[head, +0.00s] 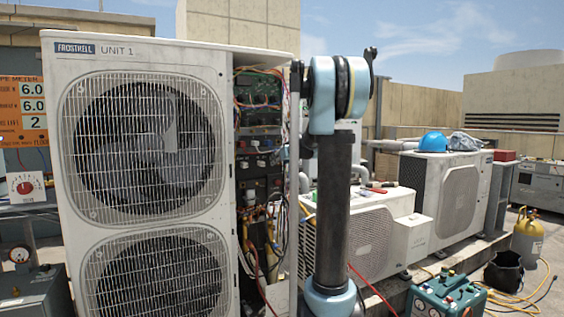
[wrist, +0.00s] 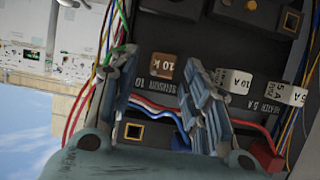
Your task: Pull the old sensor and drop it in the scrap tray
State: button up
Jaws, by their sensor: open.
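My gripper (wrist: 160,80) is open in the wrist view, with one grey finger on each side of the gap. A small brown block marked 10 k (wrist: 165,67), which appears to be the sensor, sits between and just beyond the fingertips. Its printed label beside it reads upside down. I cannot tell whether either finger touches it. In the head view the open electrical bay (head: 262,170) shows beside the condenser marked Unit 1 (head: 140,160). My gripper is not clearly seen there. I cannot make out a scrap tray in either view.
White blocks marked 10 A (wrist: 234,81) and 5 A (wrist: 287,93) sit right of the brown block. Red, white and blue wires (wrist: 160,110) run between my fingers. Coloured wires (wrist: 108,40) hang at the left. A teal case (head: 446,297) stands at the lower right.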

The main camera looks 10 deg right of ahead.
jog(key=shift+w+a+f, duration=0.15)
jog(key=shift+w+f, duration=0.1)
jog(key=shift+w, duration=0.3)
grip_shut()
